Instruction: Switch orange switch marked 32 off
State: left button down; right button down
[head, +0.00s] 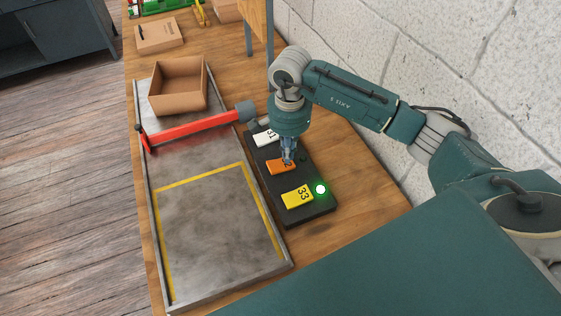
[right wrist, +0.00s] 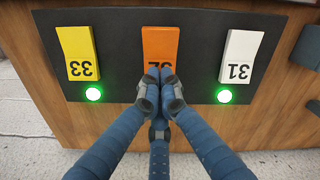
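The orange switch marked 32 (head: 281,166) sits in the middle of a dark switch panel (head: 318,212), between the white switch 31 (head: 265,138) and the yellow switch 33 (head: 297,196). My right gripper (head: 287,161) points down at the orange switch. In the right wrist view its fingertips (right wrist: 160,92) are closed together over the numbered end of the orange switch (right wrist: 159,45), with nothing held; contact is hard to tell. Green lamps glow by 33 (right wrist: 93,94) and 31 (right wrist: 224,96). In the head view the spot beside 32 looks dark. My left gripper is out of view.
A metal tray (head: 215,235) with a yellow line lies left of the panel. A red bar (head: 190,130) with a grey end crosses it. An open cardboard box (head: 180,98) stands at its far end. A block wall (head: 380,60) runs along the right.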

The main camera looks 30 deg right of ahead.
jog(key=shift+r+p, duration=1.25)
jog(key=shift+r, duration=1.8)
jog(key=shift+f, duration=0.1)
